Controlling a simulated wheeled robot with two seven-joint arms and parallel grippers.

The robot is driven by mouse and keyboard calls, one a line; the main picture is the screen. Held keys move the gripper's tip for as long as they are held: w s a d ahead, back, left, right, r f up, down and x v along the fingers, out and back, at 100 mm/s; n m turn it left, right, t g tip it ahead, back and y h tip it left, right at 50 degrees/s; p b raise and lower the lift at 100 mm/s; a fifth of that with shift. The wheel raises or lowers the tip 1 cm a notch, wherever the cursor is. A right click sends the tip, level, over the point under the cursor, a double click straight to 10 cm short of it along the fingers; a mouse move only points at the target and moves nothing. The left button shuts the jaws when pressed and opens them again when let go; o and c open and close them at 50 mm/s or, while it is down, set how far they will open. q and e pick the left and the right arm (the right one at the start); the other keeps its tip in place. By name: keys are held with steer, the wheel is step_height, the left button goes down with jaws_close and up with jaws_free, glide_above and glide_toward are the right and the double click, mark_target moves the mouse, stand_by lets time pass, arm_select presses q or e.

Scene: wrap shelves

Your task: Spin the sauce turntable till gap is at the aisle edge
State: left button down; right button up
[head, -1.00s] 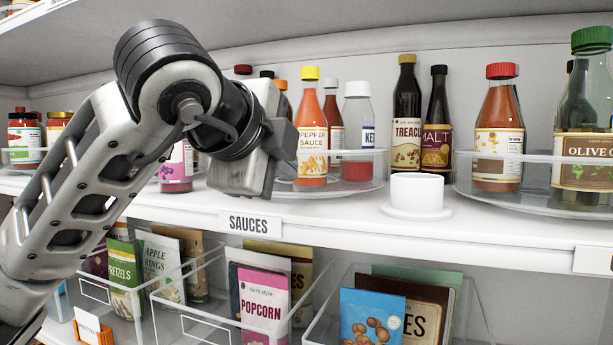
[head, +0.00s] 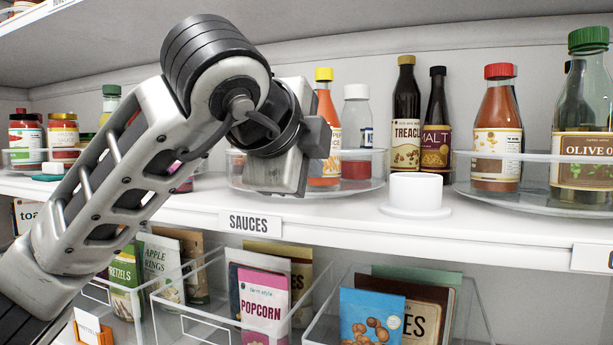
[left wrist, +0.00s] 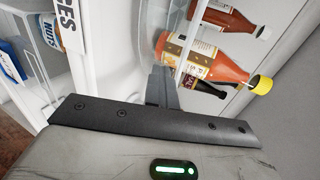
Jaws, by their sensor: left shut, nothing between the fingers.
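The sauce turntable (head: 372,170) is a clear, low-rimmed round tray on the shelf above the SAUCES label. My left gripper (head: 316,138) is in front of its left half, shut and empty. An orange sauce bottle with a yellow cap (head: 327,105) stands partly behind the gripper. In the left wrist view the shut fingers (left wrist: 162,86) are close to the yellow-capped bottle (left wrist: 205,58); contact cannot be told. My arm hides the turntable's left side, and the gap cannot be made out. My right gripper is not in view.
A small white cup-shaped piece on a base (head: 416,192) stands at the shelf edge right of the turntable. Treacle (head: 406,125) and malt (head: 436,130) bottles stand behind it. Another turntable (head: 520,198) is at right. Clear snack bins (head: 225,322) are below.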

arm_select(q)
steer(key=shift+w+d, duration=0.2)
steer(key=shift+d, duration=0.2)
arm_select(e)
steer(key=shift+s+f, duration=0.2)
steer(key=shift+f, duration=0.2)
